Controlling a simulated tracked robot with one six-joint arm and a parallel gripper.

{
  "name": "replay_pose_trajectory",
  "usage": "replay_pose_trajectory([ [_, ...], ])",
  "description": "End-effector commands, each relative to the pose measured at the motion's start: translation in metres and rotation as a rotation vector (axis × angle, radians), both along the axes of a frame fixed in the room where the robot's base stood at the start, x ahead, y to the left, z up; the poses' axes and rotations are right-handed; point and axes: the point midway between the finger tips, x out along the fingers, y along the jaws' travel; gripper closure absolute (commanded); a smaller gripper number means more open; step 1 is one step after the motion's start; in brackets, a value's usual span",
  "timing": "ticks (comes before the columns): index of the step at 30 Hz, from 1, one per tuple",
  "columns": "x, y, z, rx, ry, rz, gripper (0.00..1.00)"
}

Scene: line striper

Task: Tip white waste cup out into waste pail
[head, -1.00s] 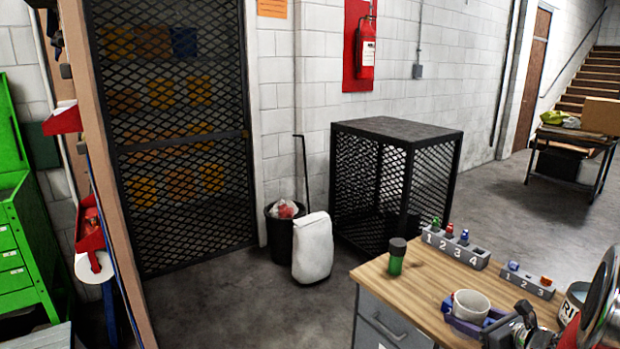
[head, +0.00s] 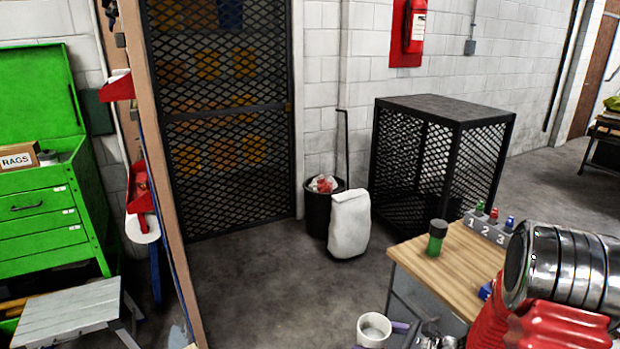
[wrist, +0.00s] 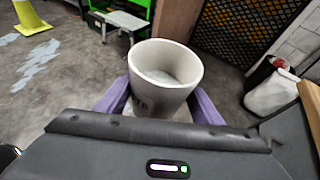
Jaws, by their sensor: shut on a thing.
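The white cup (head: 373,328) is upright in my gripper (head: 382,335), at the bottom of the head view, left of the workbench. In the wrist view the cup (wrist: 163,85) stands between the two purple fingers of my gripper (wrist: 160,108), which are shut on it. I see its open rim and grey inside; what it holds I cannot tell clearly. A black pail (head: 318,217) with crumpled white and red rubbish on top stands on the floor by the wall, well apart from the cup. It also shows in the wrist view (wrist: 258,78).
A white sack (head: 349,225) leans at the pail's right front, and a black mesh cage (head: 440,160) stands right of it. The wooden bench (head: 450,272) bears a green jar (head: 437,238). A grey step stool (head: 70,315) is at left. Floor between is clear.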

Motion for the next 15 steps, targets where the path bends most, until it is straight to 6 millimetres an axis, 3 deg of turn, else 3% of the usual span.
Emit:
replay_pose_trajectory([
  [15,0.0009,0.0055,-0.0013,0.002,0.000,-0.021,0.69],
])
